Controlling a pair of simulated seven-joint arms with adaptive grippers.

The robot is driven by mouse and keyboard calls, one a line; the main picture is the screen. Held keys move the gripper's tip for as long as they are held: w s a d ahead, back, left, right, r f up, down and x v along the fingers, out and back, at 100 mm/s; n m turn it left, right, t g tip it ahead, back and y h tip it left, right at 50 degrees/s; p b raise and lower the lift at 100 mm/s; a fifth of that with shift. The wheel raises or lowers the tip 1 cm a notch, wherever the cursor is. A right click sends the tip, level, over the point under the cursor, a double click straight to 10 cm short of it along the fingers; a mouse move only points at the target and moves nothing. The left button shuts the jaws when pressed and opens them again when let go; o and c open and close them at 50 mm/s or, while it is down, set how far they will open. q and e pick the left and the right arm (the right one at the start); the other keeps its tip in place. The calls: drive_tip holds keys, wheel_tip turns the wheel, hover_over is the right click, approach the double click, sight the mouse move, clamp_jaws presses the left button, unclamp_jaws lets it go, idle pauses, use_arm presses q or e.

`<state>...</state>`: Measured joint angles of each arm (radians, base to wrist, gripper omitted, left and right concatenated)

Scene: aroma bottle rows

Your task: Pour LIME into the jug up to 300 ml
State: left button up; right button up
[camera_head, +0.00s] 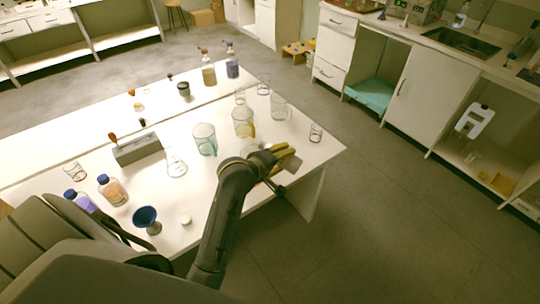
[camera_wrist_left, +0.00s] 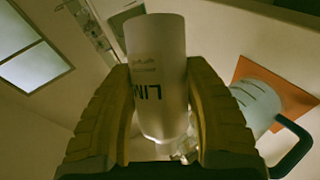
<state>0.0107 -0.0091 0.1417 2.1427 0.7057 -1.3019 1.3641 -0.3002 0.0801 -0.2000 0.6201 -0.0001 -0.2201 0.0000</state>
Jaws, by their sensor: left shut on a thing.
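My left gripper (camera_head: 284,166) has yellow fingers and is out at the table's right edge. It is shut on a pale bottle (camera_head: 291,162). The left wrist view shows this LIME bottle (camera_wrist_left: 155,65) between both fingers, with "LIM" readable upside down and the rest of the label hidden. A jug (camera_wrist_left: 258,98) with a dark handle shows beside the right finger, its markings partly visible, apart from the bottle. In the head view, I cannot tell which clear vessel is this jug. My right gripper is not in view.
Clear vessels (camera_head: 204,139) (camera_head: 243,122) and a flask (camera_head: 176,163) stand left of the gripper. The floor right of the table is clear.

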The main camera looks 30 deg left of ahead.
use_arm(q)
drive_tip(key=shift+r+n, duration=0.3)
idle(1.4)
drive_tip(key=shift+a+r+n+h, duration=0.5)
drive_tip(key=shift+r+h, duration=0.1)
drive_tip(key=shift+h, duration=0.2)
idle(5.5)
